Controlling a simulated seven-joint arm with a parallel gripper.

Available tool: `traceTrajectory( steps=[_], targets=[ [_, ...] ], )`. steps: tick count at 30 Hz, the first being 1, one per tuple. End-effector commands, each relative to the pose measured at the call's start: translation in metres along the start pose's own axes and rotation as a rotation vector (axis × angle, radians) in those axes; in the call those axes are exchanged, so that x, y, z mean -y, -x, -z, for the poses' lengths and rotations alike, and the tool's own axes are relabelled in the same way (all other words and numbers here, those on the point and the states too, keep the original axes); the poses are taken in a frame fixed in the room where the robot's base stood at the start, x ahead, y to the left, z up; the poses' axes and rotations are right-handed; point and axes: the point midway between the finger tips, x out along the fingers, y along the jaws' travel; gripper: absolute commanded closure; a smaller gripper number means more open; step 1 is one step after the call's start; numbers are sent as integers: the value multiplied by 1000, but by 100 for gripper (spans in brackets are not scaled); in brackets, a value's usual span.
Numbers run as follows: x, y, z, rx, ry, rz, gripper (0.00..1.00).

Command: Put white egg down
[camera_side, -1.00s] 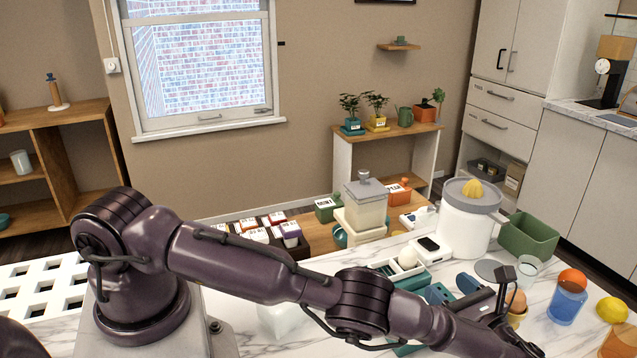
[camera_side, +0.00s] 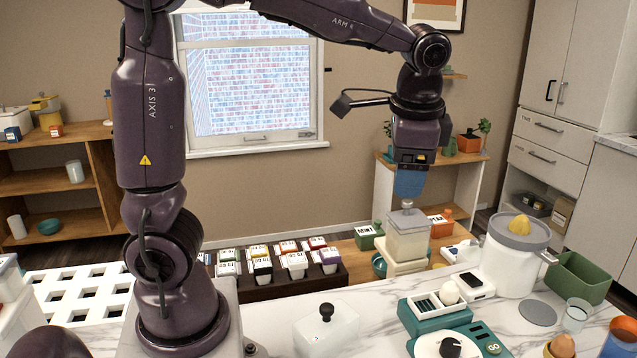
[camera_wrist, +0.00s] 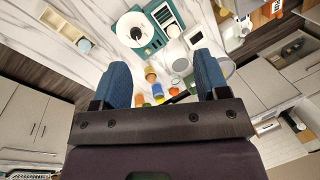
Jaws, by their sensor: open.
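The white egg (camera_side: 449,292) rests at the right end of a slotted white tray (camera_side: 424,307) on a teal device (camera_side: 410,318) on the marble counter in the side view. My gripper (camera_side: 408,184) is raised high above the counter, fingers pointing down, behind and to the left of the egg in the picture. Its blue fingers hold nothing. In the wrist view my gripper (camera_wrist: 163,82) is open, with a wide empty gap between the fingers. The teal device (camera_wrist: 152,49) shows beyond them, with a round white plate.
A brown egg (camera_side: 562,345) sits in a yellow cup at the front right, near a glass (camera_side: 576,315) and a blue cup (camera_side: 618,340). A white juicer (camera_side: 512,265) and green bin (camera_side: 578,278) stand behind. A lidded white box (camera_side: 327,330) stands left of the teal device.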

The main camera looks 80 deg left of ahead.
Motion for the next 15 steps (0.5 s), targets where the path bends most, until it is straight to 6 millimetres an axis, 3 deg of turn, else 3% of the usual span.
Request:
traceTrajectory(
  steps=[1, 6, 10, 15],
  targets=[
    [-7, 10, -18, -64, 53, -20, 32],
    [-37, 25, -68, -250, 226, -78, 32],
    [-58, 25, -96, -360, 336, -105, 32],
    [-73, 20, -114, -439, 420, -121, 30]
  ],
)
